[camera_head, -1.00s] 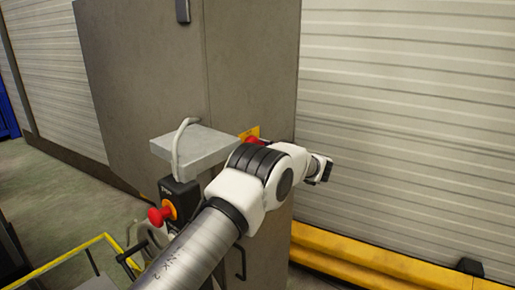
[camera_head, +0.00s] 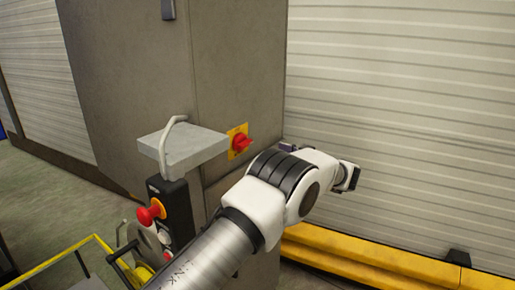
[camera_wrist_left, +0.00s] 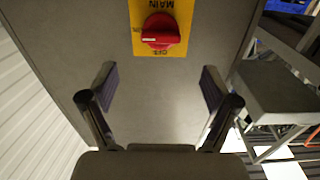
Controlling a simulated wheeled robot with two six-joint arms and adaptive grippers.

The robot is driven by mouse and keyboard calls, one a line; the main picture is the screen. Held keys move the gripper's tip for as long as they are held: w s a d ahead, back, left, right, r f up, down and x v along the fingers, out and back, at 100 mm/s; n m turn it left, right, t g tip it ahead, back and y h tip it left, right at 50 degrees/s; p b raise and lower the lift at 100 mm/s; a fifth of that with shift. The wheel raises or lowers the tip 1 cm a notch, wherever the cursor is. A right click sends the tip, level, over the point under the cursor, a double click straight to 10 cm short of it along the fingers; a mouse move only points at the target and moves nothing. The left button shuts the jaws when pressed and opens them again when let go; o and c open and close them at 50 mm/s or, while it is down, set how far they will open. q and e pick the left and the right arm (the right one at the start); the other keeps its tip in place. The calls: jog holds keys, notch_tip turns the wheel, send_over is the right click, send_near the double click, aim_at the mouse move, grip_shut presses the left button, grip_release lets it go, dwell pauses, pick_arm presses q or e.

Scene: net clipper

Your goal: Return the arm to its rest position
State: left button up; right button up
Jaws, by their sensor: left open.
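My left arm (camera_head: 290,185) reaches in from the bottom of the head view, its wrist pointing right in front of the grey cabinet. The gripper itself is mostly hidden behind the arm in the head view. In the left wrist view my left gripper (camera_wrist_left: 160,95) has its two fingers wide apart with nothing between them. A red rotary switch (camera_wrist_left: 161,31) on a yellow plate is on the panel beyond the fingertips, apart from them. The same switch shows in the head view (camera_head: 241,143), left of the arm. My right gripper is not in view.
A grey cabinet (camera_head: 240,60) stands behind the arm. A grey shelf (camera_head: 183,150) with a handle and a black box with a red push button (camera_head: 151,212) are left of the arm. A yellow barrier (camera_head: 370,258) runs along the shutter wall. A yellow rail (camera_head: 62,262) is at lower left.

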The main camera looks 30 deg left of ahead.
pick_arm(q)
jog(key=shift+d, duration=0.6)
